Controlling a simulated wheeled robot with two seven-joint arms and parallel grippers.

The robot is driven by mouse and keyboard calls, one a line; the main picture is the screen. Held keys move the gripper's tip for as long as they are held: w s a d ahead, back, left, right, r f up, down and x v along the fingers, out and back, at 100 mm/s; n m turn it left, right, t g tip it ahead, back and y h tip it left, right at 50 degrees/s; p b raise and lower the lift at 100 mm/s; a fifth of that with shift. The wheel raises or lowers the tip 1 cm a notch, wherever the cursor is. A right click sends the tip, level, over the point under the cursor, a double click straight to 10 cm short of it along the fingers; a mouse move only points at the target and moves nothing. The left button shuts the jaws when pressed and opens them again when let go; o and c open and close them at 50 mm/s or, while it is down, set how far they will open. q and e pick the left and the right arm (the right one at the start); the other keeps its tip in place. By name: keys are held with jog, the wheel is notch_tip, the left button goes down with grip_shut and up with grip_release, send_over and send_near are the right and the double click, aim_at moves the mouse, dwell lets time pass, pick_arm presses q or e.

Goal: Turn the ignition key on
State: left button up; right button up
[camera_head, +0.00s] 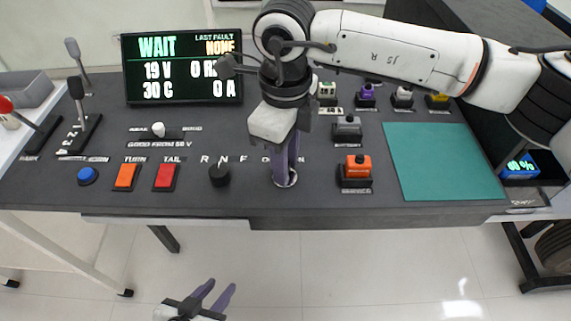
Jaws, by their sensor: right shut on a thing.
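My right gripper (287,170) reaches down from the upper right onto the ignition switch (287,179), a round fitting near the front edge of the dark console. Its purple fingers are shut at the switch. The key itself is hidden between the fingers, so I cannot tell its angle. My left gripper (217,296) is low in front of the console, over the floor, with its two purple fingers apart and nothing between them. The display (183,67) behind the switch reads WAIT, LAST FAULT NONE, 19 V, 30 C and 0 A.
Left of the switch are a black knob (219,174), a red rocker (166,177), an orange rocker (126,177) and a blue button (88,175). Levers (78,95) stand at far left. An orange-topped switch (358,168) is to the right, beside a bare teal mat (443,160).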

jog(key=shift+m, duration=0.6)
jog(key=o, duration=1)
jog(key=shift+o, duration=0.2)
notch_tip(320, 180, up, 10)
jog(key=shift+r, duration=0.25)
